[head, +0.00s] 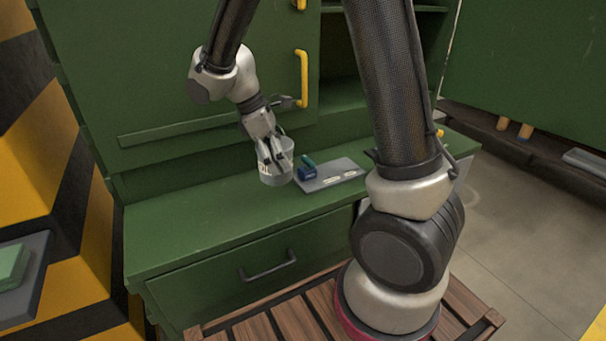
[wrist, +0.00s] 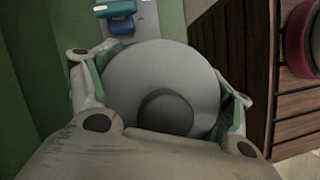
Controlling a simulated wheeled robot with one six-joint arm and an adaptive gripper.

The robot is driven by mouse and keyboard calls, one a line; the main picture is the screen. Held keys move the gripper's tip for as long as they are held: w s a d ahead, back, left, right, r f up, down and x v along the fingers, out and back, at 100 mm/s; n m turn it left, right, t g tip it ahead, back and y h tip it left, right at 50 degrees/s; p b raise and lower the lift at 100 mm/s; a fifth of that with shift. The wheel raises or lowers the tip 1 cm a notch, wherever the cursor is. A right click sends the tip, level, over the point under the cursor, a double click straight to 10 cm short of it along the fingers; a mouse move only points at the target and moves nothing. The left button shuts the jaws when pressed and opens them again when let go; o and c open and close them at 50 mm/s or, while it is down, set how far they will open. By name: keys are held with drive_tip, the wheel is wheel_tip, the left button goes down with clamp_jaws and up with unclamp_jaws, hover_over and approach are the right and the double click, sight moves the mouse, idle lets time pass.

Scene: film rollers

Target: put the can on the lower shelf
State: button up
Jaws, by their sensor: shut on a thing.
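The can (head: 276,174) is a light grey round container with some pale marking, at the green counter in the head view. My gripper (head: 274,157) reaches down from above and is shut on it. In the wrist view the can (wrist: 160,65) is a wide grey disc with a dark round centre, between the two fingers of my gripper (wrist: 160,95). I cannot tell whether its base touches the counter. The green cabinet has an open compartment with a shelf (head: 340,97) right of the yellow-handled door; my arm hides part of it.
A grey tray (head: 344,182) with a blue item (head: 307,174) and a green item lies close right of the can. The green counter (head: 190,222) is clear to the left. A yellow door handle (head: 303,78) juts out above. A yellow-and-black striped structure (head: 85,200) stands left.

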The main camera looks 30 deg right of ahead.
sight(281, 179)
drive_tip(key=shift+f, duration=3.5)
drive_tip(key=shift+f, duration=0.1)
drive_tip(key=o, duration=1.3)
